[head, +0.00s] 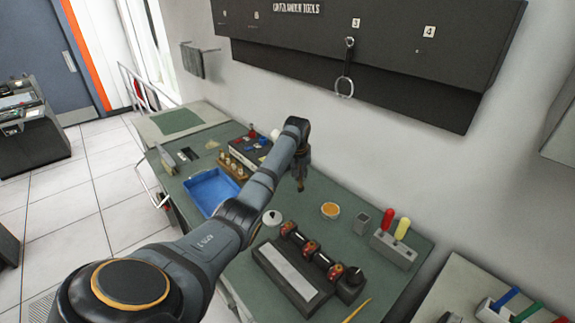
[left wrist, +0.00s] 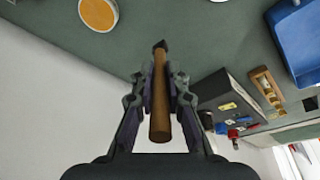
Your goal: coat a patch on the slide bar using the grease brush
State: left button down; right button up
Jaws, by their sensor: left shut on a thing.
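My left gripper (head: 301,172) is shut on the grease brush and holds it above the green bench. In the left wrist view the gripper (left wrist: 160,90) grips the brush's brown wooden handle (left wrist: 160,108), and its dark tip (left wrist: 160,46) points away. A pale flat bar (head: 287,272), which looks like the slide bar, lies on a dark base at the bench front, nearer the camera than the gripper. Any coating on it is too small to tell. A round tin of orange grease (head: 330,210) stands right of the gripper; it also shows in the left wrist view (left wrist: 98,13).
A dark roller with red bands (head: 310,247) lies beside the pale bar. A blue tray (head: 208,190) is at left. A block with red and yellow handles (head: 394,249) stands at right. A yellow pencil-like stick (head: 357,310) lies near the front edge.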

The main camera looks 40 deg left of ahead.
pick_arm(q)
jog(key=w+d+m+t+h+p, duration=0.2)
jog(key=d+m+t+p, duration=0.3)
jog(key=d, duration=0.4)
pick_arm(e)
notch_tip(320, 180, up, 7)
pick_arm(q)
jog(key=shift+m+g, duration=0.5)
jog(key=shift+m, duration=0.1)
jog(key=f+b, duration=0.5)
jog(key=b, duration=0.1)
jog(key=shift+s+d+f, duration=0.1)
jog(key=shift+d+f, duration=0.25)
jog(key=shift+f, duration=0.05)
pick_arm(e)
notch_tip(320, 180, down, 7)
jog(key=shift+w+a, duration=0.15)
jog(key=shift+a, duration=0.05)
jog(key=shift+r, duration=0.1)
pick_arm(q)
jog(key=shift+f+b, duration=0.35)
jog(key=shift+f, duration=0.25)
pick_arm(e)
jog(key=shift+f, duration=0.3)
pick_arm(q)
jog(key=shift+s+f+p, duration=0.1)
jog(key=shift+s+p, duration=0.05)
jog(key=shift+p, duration=0.15)
pick_arm(e)
jog(key=shift+r, duration=0.35)
